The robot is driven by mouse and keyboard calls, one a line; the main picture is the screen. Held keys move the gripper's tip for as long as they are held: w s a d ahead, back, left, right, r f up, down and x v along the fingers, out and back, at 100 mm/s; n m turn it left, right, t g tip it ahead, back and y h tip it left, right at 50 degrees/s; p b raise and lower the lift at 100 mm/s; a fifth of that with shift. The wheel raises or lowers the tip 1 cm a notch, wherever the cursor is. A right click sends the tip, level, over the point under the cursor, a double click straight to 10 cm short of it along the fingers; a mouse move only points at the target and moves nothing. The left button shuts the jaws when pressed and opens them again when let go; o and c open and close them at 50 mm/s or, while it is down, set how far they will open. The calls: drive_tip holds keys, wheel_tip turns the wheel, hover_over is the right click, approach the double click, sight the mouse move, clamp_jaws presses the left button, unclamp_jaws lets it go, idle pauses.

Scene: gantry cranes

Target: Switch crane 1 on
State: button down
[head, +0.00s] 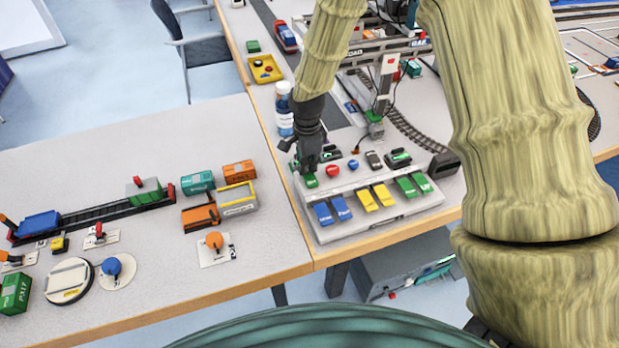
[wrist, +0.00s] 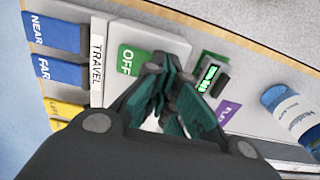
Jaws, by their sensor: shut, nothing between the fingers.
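A white control panel (head: 385,219) lies at the front edge of the right table, with blue, yellow and green keys in rows. My gripper (head: 308,170) points down at its back left corner, fingers together and empty. A green button (head: 312,182) shows right beside the fingertips. In the wrist view the fingertips (wrist: 158,64) are at the edge of a green switch (wrist: 133,60) marked OFF. I cannot tell whether they touch it. A gantry crane (head: 386,78) stands behind the panel; no crane number is readable.
A bottle (head: 284,112) stands just behind my gripper. Blue keys (wrist: 55,36) marked NEAR and FAR lie left of the switch in the wrist view. The left table holds small containers (head: 198,182) and a track.

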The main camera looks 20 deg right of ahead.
drive_tip(key=shift+f, duration=0.1)
drive_tip(key=shift+r+p, duration=2.6)
drive_tip(key=shift+r, duration=0.9)
